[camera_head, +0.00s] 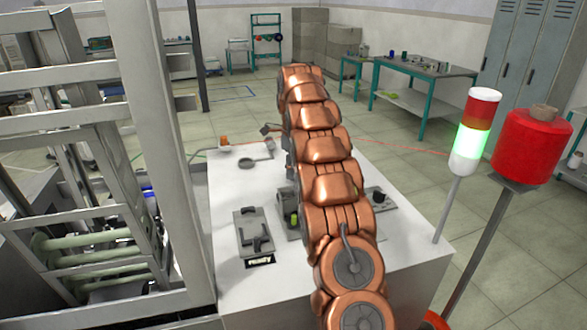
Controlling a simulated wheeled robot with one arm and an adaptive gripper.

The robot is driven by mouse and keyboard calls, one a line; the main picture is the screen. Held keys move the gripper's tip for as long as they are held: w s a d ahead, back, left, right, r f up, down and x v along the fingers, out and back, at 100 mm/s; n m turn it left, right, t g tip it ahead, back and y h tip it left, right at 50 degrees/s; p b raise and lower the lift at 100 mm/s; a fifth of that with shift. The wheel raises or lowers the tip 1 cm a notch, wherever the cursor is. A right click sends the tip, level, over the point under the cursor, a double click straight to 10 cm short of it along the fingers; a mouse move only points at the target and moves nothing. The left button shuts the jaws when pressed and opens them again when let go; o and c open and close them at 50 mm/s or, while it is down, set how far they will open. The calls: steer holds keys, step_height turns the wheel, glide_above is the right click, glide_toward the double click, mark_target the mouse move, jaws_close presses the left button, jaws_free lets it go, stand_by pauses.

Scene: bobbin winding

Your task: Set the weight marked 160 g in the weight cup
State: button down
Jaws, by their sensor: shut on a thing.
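My copper arm (328,150) runs up and away across the middle of the camera_head view. My gripper is hidden behind it, so neither its fingers nor anything in them shows. No weight with a readable 160 g mark can be made out. A small dark round part (246,163) lies on the far left of the white bench (222,215), too small to name. A small grey part (269,130) shows just left of my arm, and I cannot tell what it is. I cannot pick out the weight cup.
A grey fixture (254,232) with a dark label stands on the bench's left. Another fixture (378,197) shows right of my arm. A metal frame (165,150) fills the left. The bench's front is bare.

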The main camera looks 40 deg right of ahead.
steer(key=shift+f, duration=0.1)
stand_by(0.3)
steer(key=shift+f, duration=0.15)
steer(key=c, duration=0.8)
jaws_free()
steer(key=shift+o, duration=0.2)
steer(key=shift+b, duration=0.3)
steer(key=shift+r, duration=1)
steer(key=r+p, duration=0.3)
steer(key=r, duration=0.1)
steer(key=shift+s+d+r, duration=0.1)
steer(key=shift+s+d, duration=0.15)
steer(key=shift+d, duration=0.15)
steer(key=shift+r+p, duration=0.9)
